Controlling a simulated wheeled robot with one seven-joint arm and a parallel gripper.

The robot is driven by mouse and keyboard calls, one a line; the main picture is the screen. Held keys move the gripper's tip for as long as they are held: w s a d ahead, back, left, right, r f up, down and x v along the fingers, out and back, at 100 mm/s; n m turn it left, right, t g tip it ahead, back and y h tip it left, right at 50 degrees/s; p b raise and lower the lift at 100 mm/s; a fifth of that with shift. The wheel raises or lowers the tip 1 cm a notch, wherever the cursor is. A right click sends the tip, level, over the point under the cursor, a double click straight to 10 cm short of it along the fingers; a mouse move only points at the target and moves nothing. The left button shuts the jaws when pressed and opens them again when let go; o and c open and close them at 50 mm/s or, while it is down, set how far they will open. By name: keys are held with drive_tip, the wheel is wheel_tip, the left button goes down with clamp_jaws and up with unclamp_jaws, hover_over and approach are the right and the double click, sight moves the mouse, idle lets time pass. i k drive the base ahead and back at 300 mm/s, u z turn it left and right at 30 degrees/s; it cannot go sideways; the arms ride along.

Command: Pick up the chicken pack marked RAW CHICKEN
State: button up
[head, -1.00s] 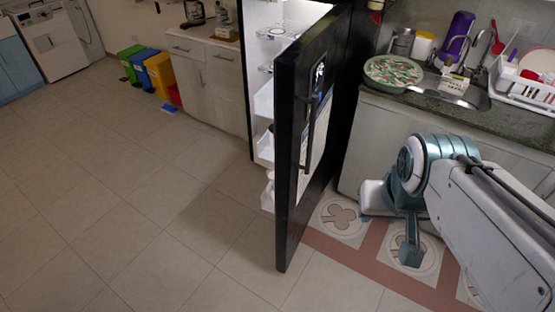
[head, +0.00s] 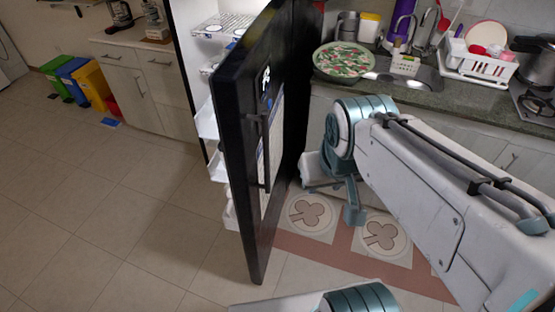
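No chicken pack marked RAW CHICKEN can be made out in the head view. The fridge stands with its black door (head: 248,150) swung open toward me, seen nearly edge-on. Inside the fridge (head: 222,24) a wire shelf and white door bins show, but most of the inside is hidden behind the door. My gripper (head: 350,200) is at the far end of my bent arm, low in front of the counter and to the right of the door. Its fingers are not clear enough to tell whether they are open or shut.
A counter (head: 470,98) runs along the right, with a patterned round bowl (head: 343,60), a sink and a white dish rack (head: 482,66). Green, blue and yellow bins (head: 88,82) stand at the back left. The tiled floor (head: 110,215) left of the door is clear.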

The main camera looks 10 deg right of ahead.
sight(158, 33)
drive_tip(key=u, duration=0.55)
drive_tip(key=k, duration=1.3)
drive_tip(key=u, duration=0.75)
drive_tip(key=i, duration=1.05)
drive_tip(key=u, duration=0.2)
drive_tip(key=i, duration=4.7)
drive_tip(key=z, duration=0.8)
drive_tip(key=i, duration=1.25)
drive_tip(key=z, duration=0.95)
